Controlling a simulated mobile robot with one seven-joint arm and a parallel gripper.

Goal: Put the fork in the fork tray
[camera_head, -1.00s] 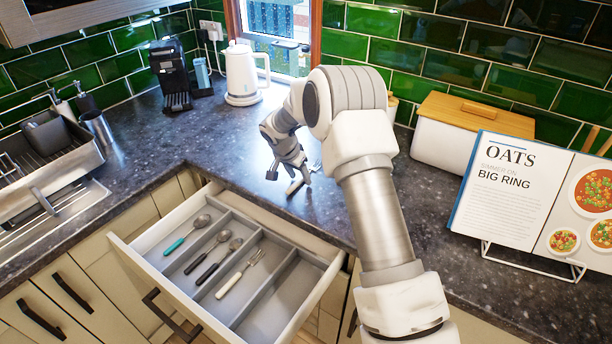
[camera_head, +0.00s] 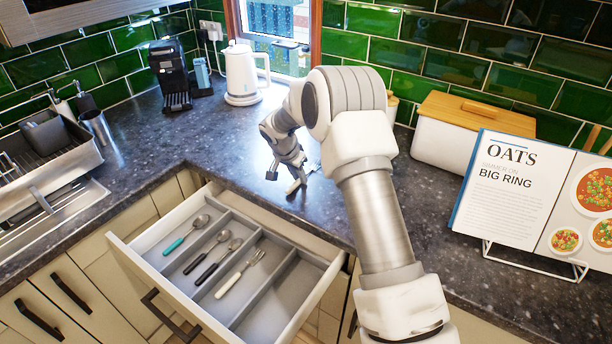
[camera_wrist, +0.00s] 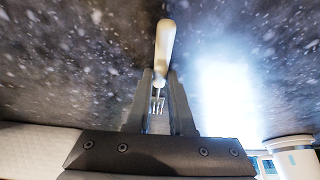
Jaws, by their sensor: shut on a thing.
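The held fork has a pale handle (camera_wrist: 166,42) and metal tines. In the wrist view its handle extends beyond my fingertips and its tines lie between my fingers. My gripper (camera_wrist: 159,82) is shut on it. In the head view my gripper (camera_head: 292,178) is low over the dark worktop, just behind the open drawer; the fork is small and partly hidden there. The fork tray is a compartment of the open drawer's grey cutlery tray (camera_head: 283,281). Another pale-handled fork (camera_head: 240,275) lies in the drawer, right of two dark-handled spoons (camera_head: 213,257).
A teal-handled spoon (camera_head: 187,234) lies at the drawer's left. The rightmost compartment looks empty. A white kettle (camera_head: 241,74) and a coffee machine (camera_head: 170,75) stand behind left. A bread bin (camera_head: 463,132) and a cookbook on a stand (camera_head: 520,192) are on the right.

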